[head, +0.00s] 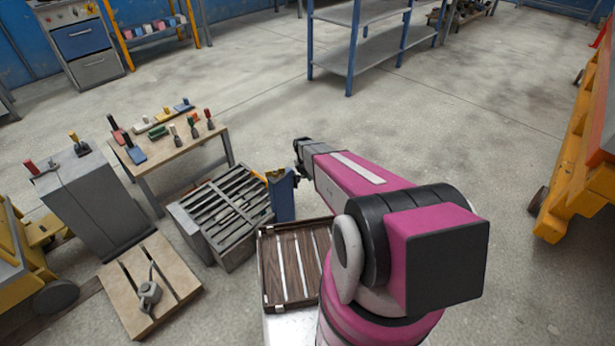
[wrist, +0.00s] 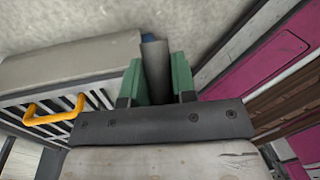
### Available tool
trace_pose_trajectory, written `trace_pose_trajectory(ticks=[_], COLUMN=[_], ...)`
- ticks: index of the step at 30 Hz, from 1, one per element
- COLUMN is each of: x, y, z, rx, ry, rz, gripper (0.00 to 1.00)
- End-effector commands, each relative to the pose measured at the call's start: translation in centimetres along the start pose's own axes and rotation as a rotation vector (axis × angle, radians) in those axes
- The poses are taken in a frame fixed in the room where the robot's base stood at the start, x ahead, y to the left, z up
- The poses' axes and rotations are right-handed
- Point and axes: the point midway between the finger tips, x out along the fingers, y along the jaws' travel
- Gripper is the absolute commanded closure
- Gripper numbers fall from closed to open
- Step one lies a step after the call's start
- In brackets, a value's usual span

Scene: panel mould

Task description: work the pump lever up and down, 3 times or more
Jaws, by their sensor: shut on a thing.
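A blue upright housing (head: 283,196), which looks like the pump, stands at the right end of the grey slatted box in the head view. My gripper (head: 299,168) is at its top right, mostly hidden by my own arm. In the wrist view, the two green fingers of my gripper (wrist: 160,88) are closed around a dark grey bar (wrist: 156,68), which looks like the pump lever. A bit of blue shows at its far end. The lever's pivot and its exact angle are hidden.
The grey slatted box (head: 215,222) is close on the left, with a yellow handle (wrist: 52,110) near my gripper in the wrist view. A tray with brown slats (head: 292,262) lies in front. A table with coloured-handled tools (head: 190,146) stands behind left. Open floor lies behind.

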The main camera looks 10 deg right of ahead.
Motion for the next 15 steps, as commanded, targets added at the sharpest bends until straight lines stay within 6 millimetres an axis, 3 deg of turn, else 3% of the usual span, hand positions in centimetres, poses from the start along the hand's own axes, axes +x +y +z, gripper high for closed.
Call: trace_pose_trajectory(ticks=[15], x=[-2.5], y=[-0.6], z=[0.7], rx=[0.043], ry=[-0.268], rz=[-0.026], gripper=[1.0])
